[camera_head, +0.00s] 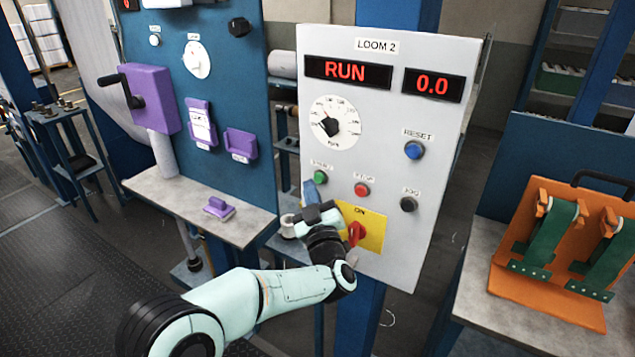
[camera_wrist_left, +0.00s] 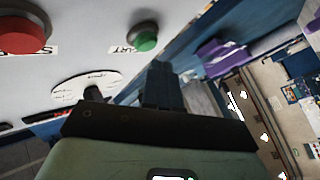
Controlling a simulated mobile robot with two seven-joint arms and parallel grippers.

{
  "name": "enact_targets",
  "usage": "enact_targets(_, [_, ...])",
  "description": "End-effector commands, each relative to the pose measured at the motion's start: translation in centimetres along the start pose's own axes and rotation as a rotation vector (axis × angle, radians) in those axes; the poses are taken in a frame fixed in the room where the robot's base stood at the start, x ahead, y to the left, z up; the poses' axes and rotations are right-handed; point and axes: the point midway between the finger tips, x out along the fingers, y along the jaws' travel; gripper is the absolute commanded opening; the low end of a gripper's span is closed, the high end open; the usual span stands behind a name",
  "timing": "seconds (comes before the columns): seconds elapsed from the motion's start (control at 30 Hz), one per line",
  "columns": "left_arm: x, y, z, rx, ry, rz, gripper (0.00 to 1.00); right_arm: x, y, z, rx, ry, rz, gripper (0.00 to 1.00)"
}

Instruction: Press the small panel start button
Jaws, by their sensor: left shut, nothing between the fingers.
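The green start button (camera_head: 320,177) is on the white LOOM 2 panel (camera_head: 396,137), at the left of the lower button row. It also shows in the left wrist view (camera_wrist_left: 146,40), with part of its START label beside it. The panel display (camera_head: 348,71) reads RUN, and the one beside it reads 0.0. My left gripper (camera_head: 309,188) is shut and empty, just below and left of the green button. In the left wrist view its dark fingers (camera_wrist_left: 162,82) are close to the button; I see no clear contact. My right gripper is out of view.
A red stop button (camera_head: 361,190), a black jog button (camera_head: 408,204) and a blue reset button (camera_head: 414,150) share the panel. A red switch (camera_head: 355,234) on a yellow plate is close to my left wrist. A blue board (camera_head: 222,92) with purple parts stands left.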

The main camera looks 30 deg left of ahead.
Motion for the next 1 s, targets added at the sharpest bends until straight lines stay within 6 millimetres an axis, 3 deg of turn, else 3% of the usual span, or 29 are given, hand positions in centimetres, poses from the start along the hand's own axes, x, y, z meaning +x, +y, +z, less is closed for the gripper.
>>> enact_targets(0.23, [-0.1,-0.1,-0.1,-0.001,0.001,0.000,0.00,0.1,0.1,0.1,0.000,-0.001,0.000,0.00])
enact_targets(0.7, [-3.2,-2.3,-2.2,-0.001,0.000,0.001,0.00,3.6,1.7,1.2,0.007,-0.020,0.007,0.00])
enact_targets(1.0, [-3.5,-2.5,-2.6,-0.001,0.001,0.001,0.00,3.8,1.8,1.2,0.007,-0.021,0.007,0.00])
